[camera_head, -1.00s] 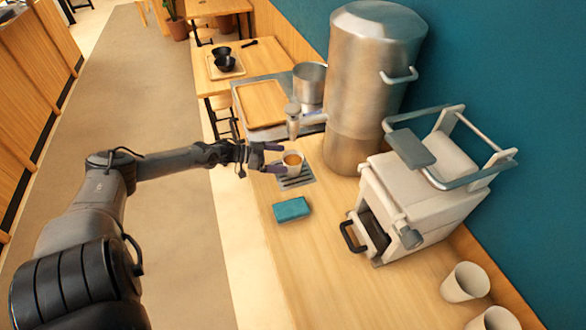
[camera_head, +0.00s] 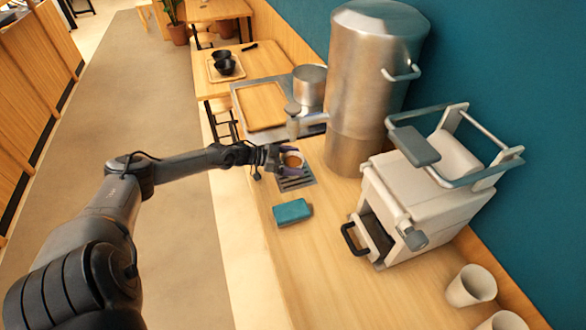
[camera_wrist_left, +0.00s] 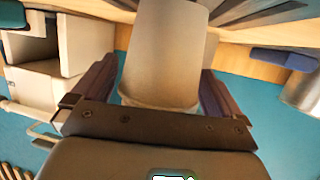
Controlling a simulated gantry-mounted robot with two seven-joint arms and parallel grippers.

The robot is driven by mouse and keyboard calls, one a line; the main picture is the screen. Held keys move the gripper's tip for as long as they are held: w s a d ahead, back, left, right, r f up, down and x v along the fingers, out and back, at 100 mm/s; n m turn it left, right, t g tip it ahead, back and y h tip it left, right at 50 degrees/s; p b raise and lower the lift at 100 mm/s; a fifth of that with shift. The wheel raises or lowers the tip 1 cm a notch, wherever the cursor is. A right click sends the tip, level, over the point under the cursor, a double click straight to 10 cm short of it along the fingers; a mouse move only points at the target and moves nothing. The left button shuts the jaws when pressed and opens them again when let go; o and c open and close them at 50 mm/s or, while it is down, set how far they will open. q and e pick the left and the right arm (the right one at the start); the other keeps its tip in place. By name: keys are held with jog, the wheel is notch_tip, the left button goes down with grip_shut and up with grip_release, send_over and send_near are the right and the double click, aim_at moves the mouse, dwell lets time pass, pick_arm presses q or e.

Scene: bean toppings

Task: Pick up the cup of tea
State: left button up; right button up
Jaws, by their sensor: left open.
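The cup of tea (camera_head: 294,163) is pale with brown liquid in it and stands upright at the metal drip grate under the tap of the steel urn. My left gripper (camera_head: 289,159) is at the cup, with one purple-padded finger on each side of it. In the left wrist view the cup (camera_wrist_left: 165,55) lies between the two fingers of my open left gripper (camera_wrist_left: 160,75), with small gaps beside it. Whether either finger touches the cup is hard to tell. My right gripper is not in view.
The steel urn (camera_head: 366,95) stands behind the cup. A teal block (camera_head: 292,212) lies on the counter in front of the grate (camera_head: 296,183). A white machine (camera_head: 425,200) stands to the right, with empty cups (camera_head: 470,287) nearer. A wooden tray (camera_head: 262,105) is beyond.

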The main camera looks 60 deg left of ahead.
pick_arm(q)
jog(key=shift+c, duration=0.3)
jog(key=c, duration=1)
jog(key=shift+r, duration=0.1)
